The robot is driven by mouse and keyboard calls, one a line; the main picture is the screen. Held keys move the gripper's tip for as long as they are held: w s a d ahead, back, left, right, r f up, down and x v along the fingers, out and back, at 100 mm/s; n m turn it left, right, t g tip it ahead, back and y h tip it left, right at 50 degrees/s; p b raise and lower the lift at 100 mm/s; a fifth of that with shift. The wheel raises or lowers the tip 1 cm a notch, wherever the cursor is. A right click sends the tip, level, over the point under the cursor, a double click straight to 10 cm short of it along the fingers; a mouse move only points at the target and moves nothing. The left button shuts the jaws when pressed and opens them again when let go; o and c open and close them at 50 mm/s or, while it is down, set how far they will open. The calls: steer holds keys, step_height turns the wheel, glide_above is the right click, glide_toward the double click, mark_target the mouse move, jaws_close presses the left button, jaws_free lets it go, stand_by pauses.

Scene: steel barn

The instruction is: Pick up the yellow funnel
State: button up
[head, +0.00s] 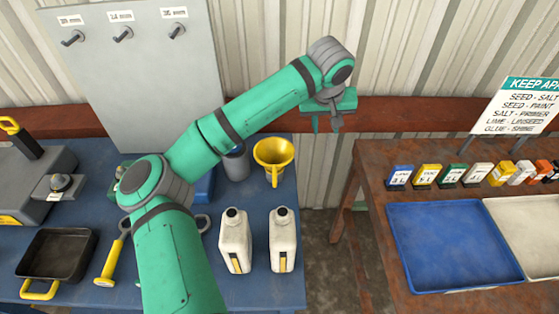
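My gripper (326,124) is up and to the right of the funnel, past the table's right edge in the picture. Its fingers point down with a gap between them, and nothing shows in it. My green arm passes to the left of the funnel and above it.
Two white jugs (235,241) (283,240) stand in front of the funnel. A grey board with hooks (135,70) rises behind the table. To the right, past a floor gap (321,225), a brown table (371,166) holds a blue tray (447,247) and small labelled boxes.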

mark_target(275, 184)
steer(key=s+a+n+g, duration=0.1)
steer(key=s+a, duration=0.2)
steer(key=a, duration=0.2)
steer(key=s+a+f+n+g+y, duration=0.1)
steer(key=s+a, duration=0.3)
steer(key=a, duration=0.1)
steer(key=s+a+f+n+g, duration=0.1)
steer(key=s+a+g, duration=0.1)
steer(key=s+a, duration=0.1)
steer(key=shift+s+a+y, duration=0.3)
steer(key=shift+a+y, duration=0.1)
steer(key=shift+a, duration=0.5)
steer(key=shift+w+d+f, duration=0.1)
steer(key=shift+f, duration=2.55)
steer(key=shift+d+f, duration=0.1)
steer(key=shift+f, duration=2.55)
jaws_close()
